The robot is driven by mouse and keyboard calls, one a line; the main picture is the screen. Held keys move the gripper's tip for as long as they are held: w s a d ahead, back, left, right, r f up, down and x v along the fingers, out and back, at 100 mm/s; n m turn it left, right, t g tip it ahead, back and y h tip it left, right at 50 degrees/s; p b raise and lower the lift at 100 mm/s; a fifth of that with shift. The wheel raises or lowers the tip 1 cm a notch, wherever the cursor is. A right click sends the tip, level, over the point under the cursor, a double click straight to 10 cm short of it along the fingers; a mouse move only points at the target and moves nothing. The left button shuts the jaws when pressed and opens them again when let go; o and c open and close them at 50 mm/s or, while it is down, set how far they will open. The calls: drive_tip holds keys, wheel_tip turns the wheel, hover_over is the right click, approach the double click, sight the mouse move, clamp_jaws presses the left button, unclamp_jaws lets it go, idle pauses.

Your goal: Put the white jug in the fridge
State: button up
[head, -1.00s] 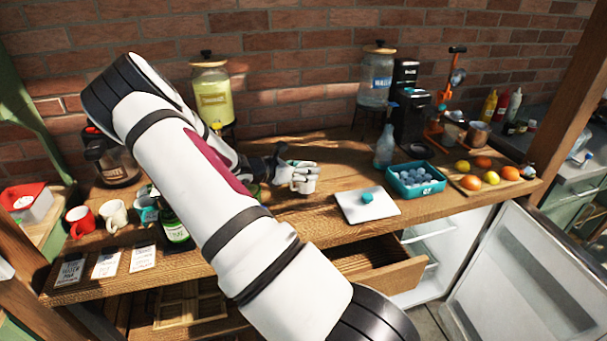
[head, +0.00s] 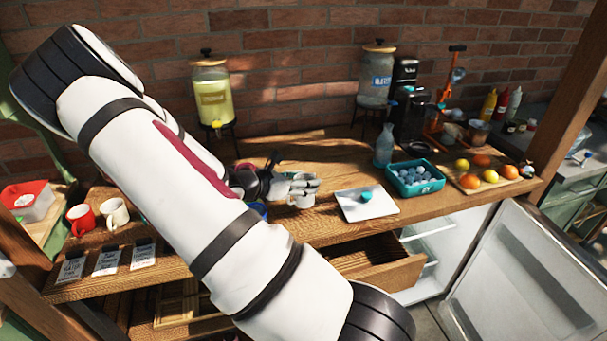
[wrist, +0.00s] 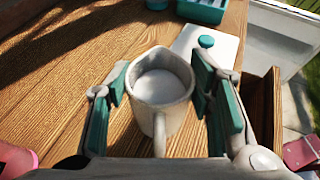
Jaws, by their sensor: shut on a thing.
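The white jug (wrist: 172,118) stands upright between the two fingers of my gripper (wrist: 160,88) in the wrist view, its handle toward the camera and its inside pale. My gripper (head: 300,186) is shut on it. In the head view the jug (head: 302,201) shows below the fingers, over the front part of the wooden table, left of a white board. I cannot tell whether its base touches the table. The fridge (head: 445,255) is under the table's right end, with its door (head: 520,278) standing open and shelves showing inside.
The white board (head: 380,207) carries a small teal object (head: 366,197). A teal crate (head: 418,190) of balls and a fruit board (head: 505,184) stand right of it. An open wooden drawer (head: 385,272) juts out left of the fridge. Mugs (head: 115,213) stand at the left.

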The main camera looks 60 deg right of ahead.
drive_tip(key=s+a, duration=0.3)
drive_tip(key=a, duration=0.2)
drive_tip(key=shift+s+a+r, duration=0.15)
drive_tip(key=shift+r, duration=0.15)
idle(0.4)
idle(1.2)
